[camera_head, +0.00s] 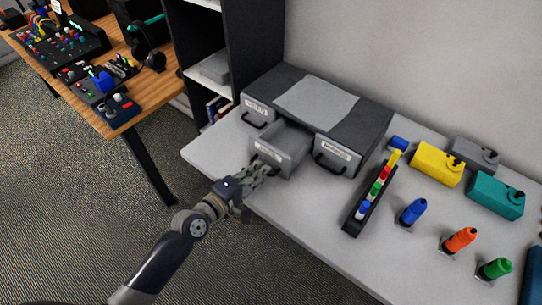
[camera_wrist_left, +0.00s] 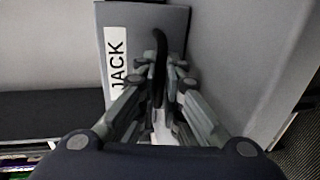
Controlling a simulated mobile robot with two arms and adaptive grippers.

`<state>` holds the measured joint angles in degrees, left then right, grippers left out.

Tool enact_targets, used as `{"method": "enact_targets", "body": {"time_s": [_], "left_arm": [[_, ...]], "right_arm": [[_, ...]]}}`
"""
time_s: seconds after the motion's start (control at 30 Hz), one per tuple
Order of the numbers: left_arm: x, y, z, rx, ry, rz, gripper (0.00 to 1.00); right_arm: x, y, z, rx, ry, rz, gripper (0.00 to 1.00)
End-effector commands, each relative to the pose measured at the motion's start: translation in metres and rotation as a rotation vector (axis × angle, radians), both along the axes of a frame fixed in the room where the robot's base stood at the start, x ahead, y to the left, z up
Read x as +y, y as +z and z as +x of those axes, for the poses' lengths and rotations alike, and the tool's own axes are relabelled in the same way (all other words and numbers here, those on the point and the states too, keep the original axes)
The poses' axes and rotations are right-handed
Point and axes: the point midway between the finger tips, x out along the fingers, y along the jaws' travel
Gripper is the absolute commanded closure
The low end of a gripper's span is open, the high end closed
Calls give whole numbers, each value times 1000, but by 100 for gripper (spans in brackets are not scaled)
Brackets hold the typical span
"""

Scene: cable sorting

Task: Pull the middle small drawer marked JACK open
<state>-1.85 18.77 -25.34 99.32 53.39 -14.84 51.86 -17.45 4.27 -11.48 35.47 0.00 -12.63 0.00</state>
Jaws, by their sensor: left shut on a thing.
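The grey drawer cabinet (camera_head: 370,117) stands on the light table, with three small drawers in its front. The middle drawer (camera_head: 290,143) is pulled out from the cabinet, and its inside shows from above. Its white JACK label (camera_wrist_left: 117,62) reads clearly in the left wrist view. My left gripper (camera_head: 262,170) is at the front of this drawer, shut on its dark handle (camera_wrist_left: 160,55). The handle stands between the two fingers in the wrist view. The gripper hides most of the handle in the head view. My right gripper is not in view.
A black rack of coloured plugs (camera_head: 347,228) stands to the right of the drawer. Yellow (camera_head: 434,163) and teal (camera_head: 492,195) boxes and several upright connectors lie further right. The left drawer (camera_head: 257,112) and right drawer (camera_head: 333,153) are shut. A black shelf (camera_head: 257,45) stands behind.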

Motion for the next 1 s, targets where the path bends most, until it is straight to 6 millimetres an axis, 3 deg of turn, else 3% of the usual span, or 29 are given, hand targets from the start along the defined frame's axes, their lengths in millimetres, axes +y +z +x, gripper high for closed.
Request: {"method": "enact_targets", "body": {"time_s": [0.1, 0.3, 0.7, 0.8, 1.0], "left_arm": [[13, -1, -18, 0, 0, 3, 100], [25, 0, -34, -1, 0, 1, 100], [27, 0, -36, -1, 1, 0, 100], [27, 0, -36, -1, 1, 0, 72], [26, 0, -36, -2, 1, -1, 72]], "right_arm": [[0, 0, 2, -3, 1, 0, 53], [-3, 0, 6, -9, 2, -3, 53], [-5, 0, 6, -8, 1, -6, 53], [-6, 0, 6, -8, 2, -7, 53], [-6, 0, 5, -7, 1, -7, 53]]}}
